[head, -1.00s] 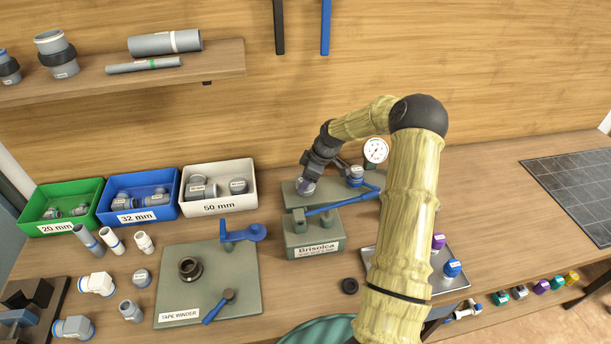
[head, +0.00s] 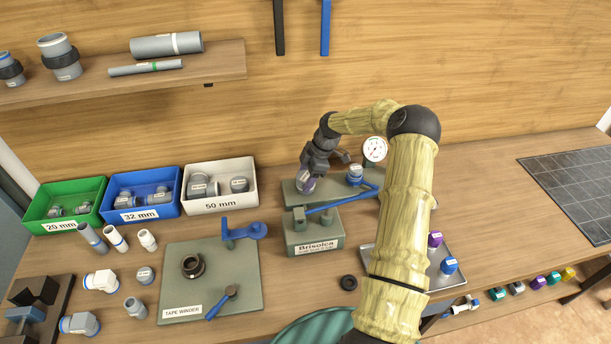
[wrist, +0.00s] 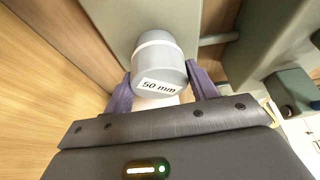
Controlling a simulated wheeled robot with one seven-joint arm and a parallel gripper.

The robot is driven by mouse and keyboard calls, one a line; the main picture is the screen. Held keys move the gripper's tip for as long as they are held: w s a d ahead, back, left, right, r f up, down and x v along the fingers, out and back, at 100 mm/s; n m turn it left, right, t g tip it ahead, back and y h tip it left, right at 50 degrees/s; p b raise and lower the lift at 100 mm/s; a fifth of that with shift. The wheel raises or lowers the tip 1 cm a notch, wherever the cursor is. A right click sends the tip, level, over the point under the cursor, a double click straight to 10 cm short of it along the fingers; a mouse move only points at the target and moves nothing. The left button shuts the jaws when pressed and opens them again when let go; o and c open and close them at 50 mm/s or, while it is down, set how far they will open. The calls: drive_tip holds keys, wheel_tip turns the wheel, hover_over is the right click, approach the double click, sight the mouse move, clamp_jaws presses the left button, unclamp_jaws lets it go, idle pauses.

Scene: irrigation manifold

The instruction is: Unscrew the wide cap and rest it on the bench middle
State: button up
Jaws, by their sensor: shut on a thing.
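The wide cap (wrist: 158,62) is a light grey cylinder with a pale band and a "50 mm" label, seen in the wrist view between my purple fingers. My gripper (wrist: 160,88) is shut on it, one finger on each side. In the head view my gripper (head: 306,186) is low over the left end of the grey-green test stand (head: 325,205), and hides most of the cap there. I cannot tell whether the cap is still seated on its fitting. The bench (head: 470,195) is a wooden top.
A smaller blue-ringed fitting (head: 355,174) stands right of my gripper, near the gauge (head: 374,149). A blue lever (head: 345,200) crosses the stand. The white 50 mm bin (head: 222,203) is to the left.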

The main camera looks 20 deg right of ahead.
drive_tip(key=shift+f, duration=0.1)
drive_tip(key=n+g, duration=0.1)
drive_tip(key=n, duration=0.3)
drive_tip(key=shift+s+n+g, duration=0.1)
drive_tip(key=shift+n+g, duration=0.2)
drive_tip(key=shift+g, duration=0.1)
drive_tip(key=n+g, duration=0.1)
drive_tip(key=n, duration=0.1)
drive_tip(key=shift+f+n+h, duration=0.1)
drive_tip(key=shift+n+h, duration=0.3)
drive_tip(key=o, duration=0.7)
drive_tip(key=shift+n, duration=0.4)
drive_tip(key=o, duration=0.5)
drive_tip(key=shift+c, duration=0.2)
drive_tip(key=shift+r+p, duration=0.35)
drive_tip(key=shift+r, duration=0.65)
